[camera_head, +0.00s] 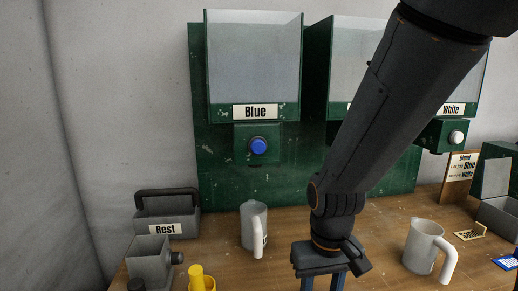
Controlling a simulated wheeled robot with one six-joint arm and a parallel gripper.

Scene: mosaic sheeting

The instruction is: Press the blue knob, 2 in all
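The blue knob (258,146) is a round button on a small green box under the clear bin labelled "Blue" (255,112), on the green wall panel. It stands in full view, with nothing touching it. My gripper (323,284) points down at the bottom edge of the picture, lower than the knob and to its right. Its two fingers show a gap near their base. Their tips are cut off by the frame, so I cannot tell whether they are open or hold something.
A second clear bin is partly hidden by my arm. A white knob (456,137) sits at the right under the "White" label. Grey mugs (252,226) (420,246) stand on the wooden table (200,258). A "Rest" caddy (166,222), a grey box (149,262) and a yellow object (200,279) are at left.

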